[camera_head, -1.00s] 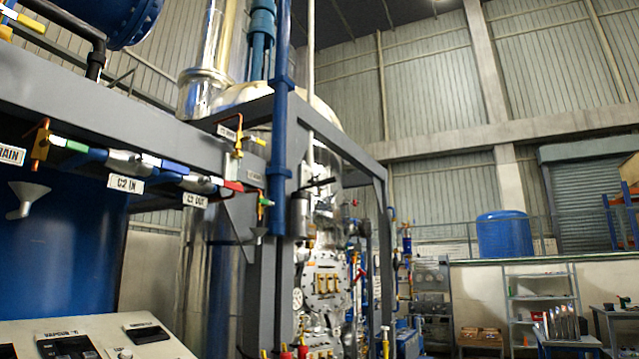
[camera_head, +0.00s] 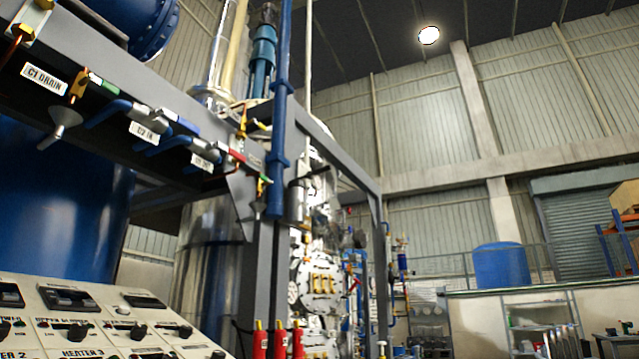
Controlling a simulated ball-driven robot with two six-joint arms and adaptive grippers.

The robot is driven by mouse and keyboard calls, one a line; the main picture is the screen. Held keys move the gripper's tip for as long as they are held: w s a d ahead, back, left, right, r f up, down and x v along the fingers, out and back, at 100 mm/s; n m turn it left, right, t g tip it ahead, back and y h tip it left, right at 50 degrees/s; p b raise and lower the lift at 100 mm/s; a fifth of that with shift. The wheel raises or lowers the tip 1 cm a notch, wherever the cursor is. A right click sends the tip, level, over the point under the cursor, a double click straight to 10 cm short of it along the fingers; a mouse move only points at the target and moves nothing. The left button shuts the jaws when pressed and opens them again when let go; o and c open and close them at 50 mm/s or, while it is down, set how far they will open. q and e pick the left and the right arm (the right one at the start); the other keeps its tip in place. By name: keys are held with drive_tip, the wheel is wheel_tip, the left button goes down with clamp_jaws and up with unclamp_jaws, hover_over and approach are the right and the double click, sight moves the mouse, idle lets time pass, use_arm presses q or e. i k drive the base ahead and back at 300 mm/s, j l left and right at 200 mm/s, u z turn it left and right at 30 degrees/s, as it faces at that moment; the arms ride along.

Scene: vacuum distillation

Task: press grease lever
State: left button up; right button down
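I cannot make out a grease lever for certain in this view. Small valves with coloured handles sit along the grey beam at the upper left, among them the C1 drain valve (camera_head: 78,86) and a red-handled valve (camera_head: 236,155). Several red cylinders with yellow tops (camera_head: 279,341) stand at the bottom centre, in front of the silver vessel (camera_head: 322,280); their lower ends are cut off by the frame. Neither of my grippers is in view.
A control panel (camera_head: 105,325) with knobs and displays fills the lower left. A grey steel frame (camera_head: 262,280) and a blue pipe (camera_head: 282,120) stand in the centre. Shelves (camera_head: 540,320), a blue tank (camera_head: 502,264) and a roller shutter (camera_head: 580,225) are at the right.

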sight(321, 170)
drive_tip(key=i+l+u, duration=0.25)
drive_tip(key=i, duration=0.25)
drive_tip(key=i+l+u, duration=0.1)
drive_tip(key=i+u, duration=0.2)
drive_tip(key=i, duration=0.2)
drive_tip(key=i+l+u, duration=0.3)
drive_tip(key=i, duration=0.15)
drive_tip(key=i+j+u, duration=0.1)
drive_tip(key=i+j, duration=0.05)
drive_tip(key=i, duration=0.1)
